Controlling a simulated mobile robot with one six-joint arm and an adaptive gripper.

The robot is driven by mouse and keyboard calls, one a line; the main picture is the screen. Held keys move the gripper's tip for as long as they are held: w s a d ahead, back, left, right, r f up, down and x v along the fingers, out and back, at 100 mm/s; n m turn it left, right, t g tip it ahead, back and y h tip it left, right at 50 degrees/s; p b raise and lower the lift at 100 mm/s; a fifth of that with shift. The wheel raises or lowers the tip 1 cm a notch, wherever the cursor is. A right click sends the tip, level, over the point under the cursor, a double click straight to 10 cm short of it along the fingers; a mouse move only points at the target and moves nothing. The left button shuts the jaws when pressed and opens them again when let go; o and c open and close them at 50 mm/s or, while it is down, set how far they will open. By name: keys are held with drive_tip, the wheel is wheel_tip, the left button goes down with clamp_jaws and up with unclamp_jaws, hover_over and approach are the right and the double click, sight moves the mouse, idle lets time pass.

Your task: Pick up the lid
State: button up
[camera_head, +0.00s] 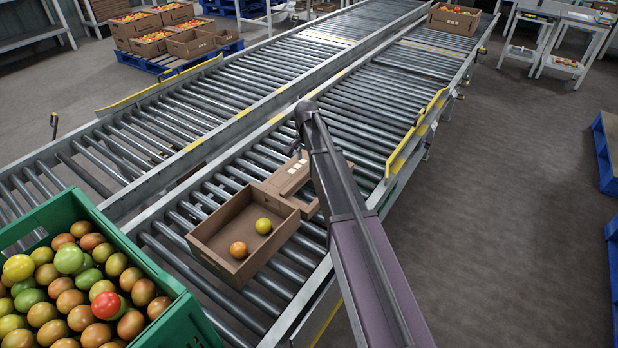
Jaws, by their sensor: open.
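The lid (283,181), a flat brown cardboard piece with small pale square marks, lies on the near roller conveyor just behind an open cardboard box (218,250). Its right side is partly hidden behind my arm. The box holds a yellow tomato (263,226) and an orange tomato (238,250). My arm reaches in from the bottom right and bends downward above the conveyor. My gripper (295,150) hangs near the far edge of the lid, small, dark and mostly hidden by the arm. I see nothing held; whether it touches the lid is unclear.
A green crate (150,262) full of mixed tomatoes stands at the lower left. A second roller conveyor (235,90) runs alongside. A yellow guide rail (415,135) edges the near conveyor at right. Another tomato box (453,24) sits at its far end.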

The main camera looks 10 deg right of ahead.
sight(308, 169)
drive_tip(key=shift+f, duration=0.15)
drive_tip(key=f+b, duration=0.5)
drive_tip(key=shift+d, duration=0.2)
idle(0.4)
idle(0.6)
drive_tip(key=shift+s+r, duration=0.1)
clamp_jaws()
